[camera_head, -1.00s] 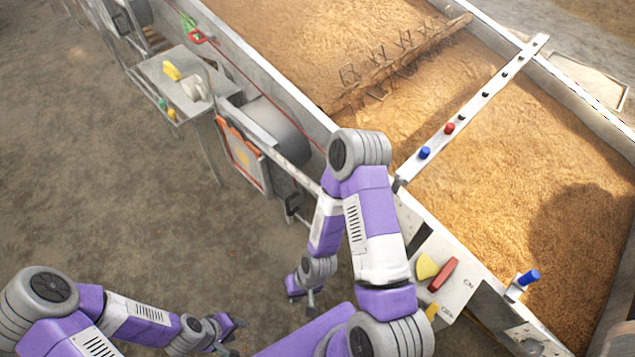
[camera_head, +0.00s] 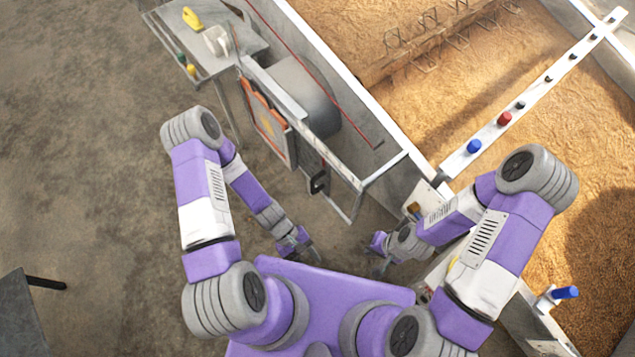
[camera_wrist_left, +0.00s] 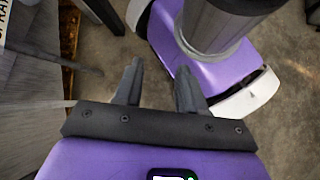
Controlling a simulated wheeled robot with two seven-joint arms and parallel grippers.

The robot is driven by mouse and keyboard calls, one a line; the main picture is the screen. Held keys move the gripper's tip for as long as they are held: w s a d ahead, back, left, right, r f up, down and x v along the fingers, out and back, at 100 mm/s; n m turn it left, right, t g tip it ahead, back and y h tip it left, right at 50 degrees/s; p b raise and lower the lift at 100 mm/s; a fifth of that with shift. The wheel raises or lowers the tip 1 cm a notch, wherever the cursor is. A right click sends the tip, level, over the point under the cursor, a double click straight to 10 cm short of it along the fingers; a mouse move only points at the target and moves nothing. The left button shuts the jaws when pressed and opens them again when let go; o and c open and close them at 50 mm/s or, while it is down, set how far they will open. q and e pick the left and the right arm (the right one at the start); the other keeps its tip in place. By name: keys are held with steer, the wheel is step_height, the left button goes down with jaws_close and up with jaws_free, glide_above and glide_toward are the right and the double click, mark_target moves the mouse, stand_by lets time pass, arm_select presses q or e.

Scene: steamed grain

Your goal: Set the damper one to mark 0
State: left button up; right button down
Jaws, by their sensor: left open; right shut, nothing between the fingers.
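I cannot tell for sure which part is damper one, and no mark 0 can be read. A black handle (camera_head: 319,183) sits on a grey metal side panel at the bin's near side, above and right of my left gripper. My left gripper (camera_head: 313,254) points down over the floor, apart from the panel. In the left wrist view its fingers (camera_wrist_left: 160,76) are apart with nothing between them. My right gripper (camera_head: 377,266) is shut and empty beside the bin's near wall; its fingertips are small and hard to make out.
The grain bin (camera_head: 470,100) fills the right side. A white bar with a blue knob (camera_head: 474,146) and a red knob (camera_head: 504,118) crosses it. A blue handle (camera_head: 566,292) stands at lower right. A side table (camera_head: 225,55) stands at upper left.

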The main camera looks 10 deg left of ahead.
arm_select(q)
steer(key=w+d+f+n+t+h+b, duration=0.1)
steer(key=w+d+n+t+h, duration=0.1)
steer(key=w+d+n+h, duration=0.3)
steer(key=n+t+y+b, duration=0.3)
steer(key=n+t+y, duration=0.1)
steer(key=n+t, duration=1.35)
glide_toward(311, 185)
steer(key=x, duration=0.4)
steer(key=shift+m+t, duration=0.35)
steer(key=x, duration=0.2)
steer(key=b+x, duration=0.1)
steer(key=x, duration=0.3)
steer(key=shift+w+d+f, duration=0.2)
steer(key=shift+w+f, duration=0.15)
steer(key=shift+f, duration=0.05)
jaws_close()
